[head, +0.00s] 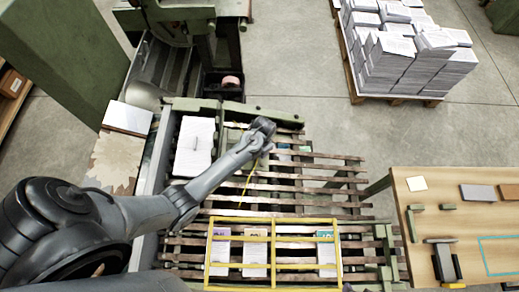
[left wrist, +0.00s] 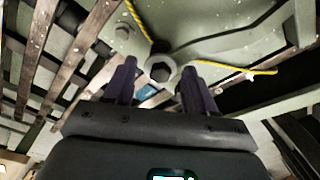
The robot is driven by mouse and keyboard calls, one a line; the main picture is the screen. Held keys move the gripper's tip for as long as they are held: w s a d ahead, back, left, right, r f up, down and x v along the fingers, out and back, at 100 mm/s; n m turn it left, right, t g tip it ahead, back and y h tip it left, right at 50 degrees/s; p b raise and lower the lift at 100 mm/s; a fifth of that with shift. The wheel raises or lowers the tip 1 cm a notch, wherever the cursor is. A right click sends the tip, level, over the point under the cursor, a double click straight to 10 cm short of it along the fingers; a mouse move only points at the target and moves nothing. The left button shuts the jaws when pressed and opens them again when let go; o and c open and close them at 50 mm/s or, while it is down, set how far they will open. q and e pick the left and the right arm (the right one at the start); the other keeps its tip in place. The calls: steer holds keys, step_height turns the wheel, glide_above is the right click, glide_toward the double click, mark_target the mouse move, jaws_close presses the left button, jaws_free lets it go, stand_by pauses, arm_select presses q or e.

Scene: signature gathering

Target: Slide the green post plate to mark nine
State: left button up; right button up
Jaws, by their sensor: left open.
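A pale green metal plate (left wrist: 215,32) fills the upper part of the left wrist view, with a dark hex-headed knob (left wrist: 160,69) on it. I take this to be the green post plate. My left gripper (left wrist: 160,80) is open, its two dark fingers apart with the knob showing between their tips; whether they touch it I cannot tell. In the head view my left gripper (head: 264,130) is at the back of the slatted bed and hides much of the plate. No mark nine is readable in either view. My right gripper is not in view.
Wooden slats (head: 320,183) run across the bed. A yellow frame (head: 272,240) lies over several paper stacks at the front. A yellow cord (left wrist: 235,69) crosses beside the knob. A white paper stack (head: 194,147) lies left of my forearm. A wooden bench (head: 410,185) stands right.

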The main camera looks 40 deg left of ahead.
arm_select(q)
steer(key=shift+a+f+b, duration=0.15)
steer(key=shift+f+b, duration=0.2)
steer(key=shift+f, duration=1.45)
jaws_close()
